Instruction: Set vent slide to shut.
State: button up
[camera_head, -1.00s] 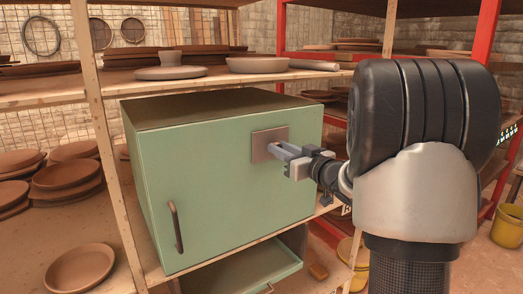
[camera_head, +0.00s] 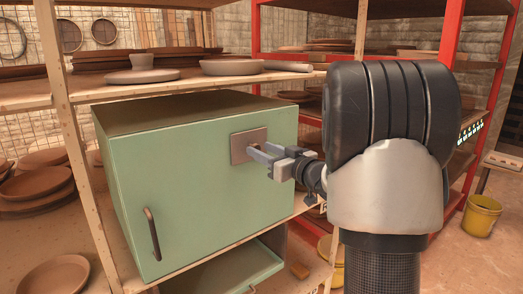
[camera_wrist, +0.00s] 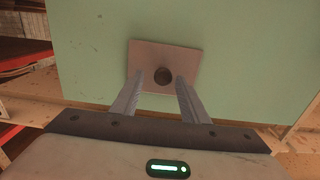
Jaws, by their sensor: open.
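The vent slide shows as a brownish-grey plate (camera_head: 240,148) on the front of a green cabinet (camera_head: 205,190), near its upper right. In the wrist view the plate (camera_wrist: 178,58) carries a round dark knob (camera_wrist: 162,76). My gripper (camera_head: 259,152) is at the plate in the head view. In the wrist view my gripper (camera_wrist: 160,78) is open, with one finger on each side of the knob and gaps between. I cannot tell how deep the fingers reach around the knob. In the head view my fingers hide the knob.
A dark handle (camera_head: 152,233) is at the cabinet's lower left. An open green drawer (camera_head: 235,268) sits below it. Shelf posts (camera_head: 62,110) and a board with clay dishes (camera_head: 140,76) surround the cabinet. A yellow bucket (camera_head: 481,216) stands on the floor at right.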

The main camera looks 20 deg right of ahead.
jog(key=v, duration=1.6)
jog(key=shift+s, duration=0.2)
jog(key=shift+w+r, duration=0.1)
jog(key=shift+r, duration=0.05)
